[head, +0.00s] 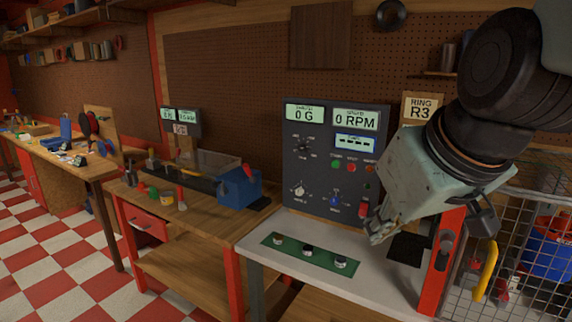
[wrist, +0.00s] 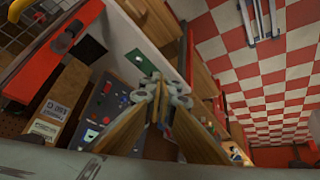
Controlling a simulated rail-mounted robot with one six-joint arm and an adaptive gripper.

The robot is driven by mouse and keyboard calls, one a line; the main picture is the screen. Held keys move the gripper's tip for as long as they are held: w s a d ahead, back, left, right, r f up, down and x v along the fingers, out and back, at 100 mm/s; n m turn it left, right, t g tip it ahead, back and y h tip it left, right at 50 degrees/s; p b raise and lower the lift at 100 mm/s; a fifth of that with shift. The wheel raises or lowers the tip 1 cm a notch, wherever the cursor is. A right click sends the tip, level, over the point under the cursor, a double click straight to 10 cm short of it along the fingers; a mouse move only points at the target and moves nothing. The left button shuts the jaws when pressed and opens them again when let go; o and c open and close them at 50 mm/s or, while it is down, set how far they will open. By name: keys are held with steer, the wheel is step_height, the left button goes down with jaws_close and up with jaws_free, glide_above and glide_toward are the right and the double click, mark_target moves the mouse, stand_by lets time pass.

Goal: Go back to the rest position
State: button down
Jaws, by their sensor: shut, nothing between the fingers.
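My gripper (head: 378,232) is shut and empty. In the head view it hangs from the arm at the right, above the white bench top (head: 290,229) and in front of the dark control panel (head: 332,158). In the wrist view the closed fingers (wrist: 158,90) show at the middle, with the control panel (wrist: 108,103) at the left of them. Whether the fingertips touch anything cannot be told, but nothing is held.
A green strip with several knobs (head: 310,252) lies on the white bench. A red post (head: 441,262) and a wire cage (head: 525,235) with a yellow handle (head: 485,270) stand at the right. A wooden bench with a blue device (head: 240,188) is at the left. The checkered floor (head: 50,230) is clear.

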steer(key=s+d+f+m+g, duration=0.1)
steer(key=s+d, duration=0.1)
steer(key=s, duration=0.8)
steer(key=s+d+f+m+g+h, duration=0.1)
steer(key=s+d+f+m, duration=0.1)
steer(key=s, duration=0.7)
steer(key=shift+s+d+g, duration=0.35)
steer(key=shift+d+g, duration=0.05)
steer(key=shift+d, duration=0.1)
